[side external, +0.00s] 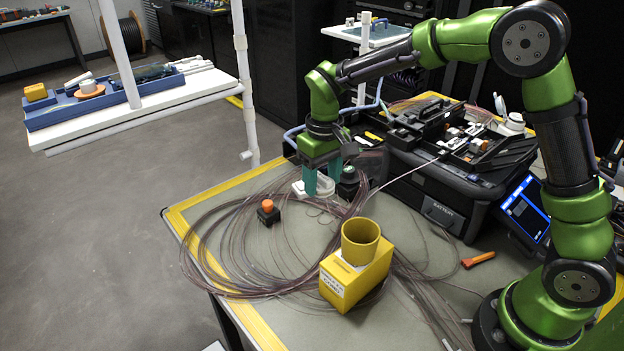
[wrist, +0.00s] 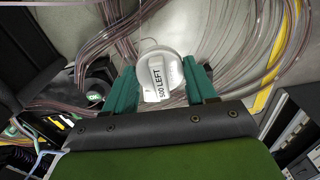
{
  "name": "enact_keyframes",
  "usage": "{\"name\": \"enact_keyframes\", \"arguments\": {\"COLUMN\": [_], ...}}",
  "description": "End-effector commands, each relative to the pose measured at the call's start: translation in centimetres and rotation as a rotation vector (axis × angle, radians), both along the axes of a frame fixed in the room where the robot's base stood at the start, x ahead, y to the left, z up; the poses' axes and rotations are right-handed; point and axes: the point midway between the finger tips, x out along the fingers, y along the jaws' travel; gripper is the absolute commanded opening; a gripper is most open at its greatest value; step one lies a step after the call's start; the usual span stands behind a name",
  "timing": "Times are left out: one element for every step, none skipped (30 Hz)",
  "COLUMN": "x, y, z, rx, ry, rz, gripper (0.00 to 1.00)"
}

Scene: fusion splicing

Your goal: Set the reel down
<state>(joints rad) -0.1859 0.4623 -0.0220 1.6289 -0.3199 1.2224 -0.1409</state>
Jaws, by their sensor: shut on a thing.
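The reel (wrist: 160,70) is a white disc with a label reading "500 LEFT" in the wrist view. It sits between the two teal fingers of my gripper (wrist: 161,90), which are shut on it. In the side view, my gripper (side external: 328,180) points down near the back of the workbench, and the white reel (side external: 318,187) shows partly behind and between the fingers. The reel is low, close to the grey mat; I cannot tell whether it touches the surface.
Loops of thin brownish fibre (side external: 215,225) spread over the mat. A yellow box with a round cup (side external: 357,275) stands in front. A small black block with an orange top (side external: 268,212) stands left. The black splicer case (side external: 450,190) is on the right, and an orange tool (side external: 478,260) lies near it.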

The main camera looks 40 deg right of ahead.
Motion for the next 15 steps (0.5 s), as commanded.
{"name": "enact_keyframes", "arguments": {"x": [-1.2,-2.0,-2.9,-3.7,-4.4,-5.3,-5.8,-6.3,-6.9,-7.3,-7.5,-7.8,-8.0,-7.9,-7.8], "y": [-2.7,-3.9,-5.3,-6.2,-6.9,-7.7,-8.1,-8.4,-8.6,-8.7,-8.7,-8.7,-8.7,-8.7,-8.7], "z": [-0.2,-0.4,-0.7,-1.0,-1.2,-1.6,-1.8,-2.1,-2.5,-2.7,-3.0,-3.4,-3.9,-4.3,-5.0], "rx": [-0.001,-0.001,0.0,0.0,-0.001,-0.001,-0.001,-0.001,-0.002,-0.002,-0.003,-0.004,-0.004,-0.006,-0.006], "ry": [0.003,0.003,0.004,0.006,0.007,0.009,0.01,0.012,0.013,0.015,0.017,0.019,0.021,0.017,0.015], "rz": [-0.029,-0.036,-0.045,-0.047,-0.048,-0.047,-0.041,-0.037,-0.026,-0.018,-0.004,0.009,0.017,0.026,0.034], "gripper": [0.26,0.26,0.26,0.26,0.26,0.26,0.26,0.26,0.26,0.26,0.26,0.26,0.26,0.26,0.26]}}
